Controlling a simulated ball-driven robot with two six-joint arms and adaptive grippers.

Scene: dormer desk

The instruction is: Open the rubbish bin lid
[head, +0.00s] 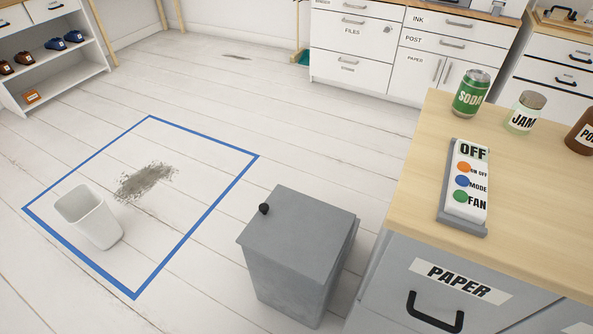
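A grey rubbish bin (290,275) with a square body stands on the floor, just left of the wooden-topped desk. Its flat lid (305,222) is shut, and a small black knob (264,208) sits near the lid's left edge. Neither of my grippers shows in the head view.
A desk (535,215) stands close at the right, bearing a soda can (471,93), a jam jar (525,112) and a remote in a holder (466,185). A small white open bin (95,222) stands inside a blue floor outline (207,226) beside a grey smudge.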

